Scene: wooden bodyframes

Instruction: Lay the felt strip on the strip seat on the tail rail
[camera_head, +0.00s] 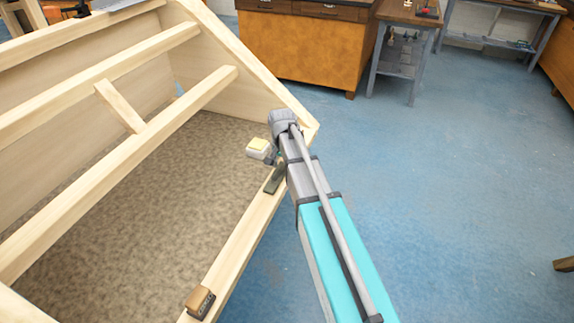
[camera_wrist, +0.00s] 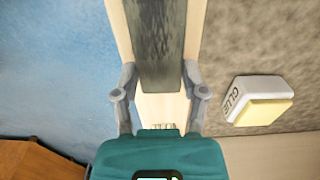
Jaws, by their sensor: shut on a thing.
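The felt strip (camera_wrist: 160,40) is a dark grey band in the wrist view. It runs lengthwise over the pale wooden tail rail (camera_wrist: 197,30), and its near end is between my fingers. My gripper (camera_wrist: 159,72) is shut on the strip. A small dark marking shows on the pale wood close to my gripper's palm; I cannot make out the strip seat.
A white and yellow glue block (camera_wrist: 258,100) is beside the rail, over the mottled brown panel (camera_head: 130,215); it also shows in the head view (camera_head: 258,148). A brown block (camera_head: 200,301) sits on the near rail. Wooden slats cross the frame at left. Blue floor (camera_head: 450,200) is open at right.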

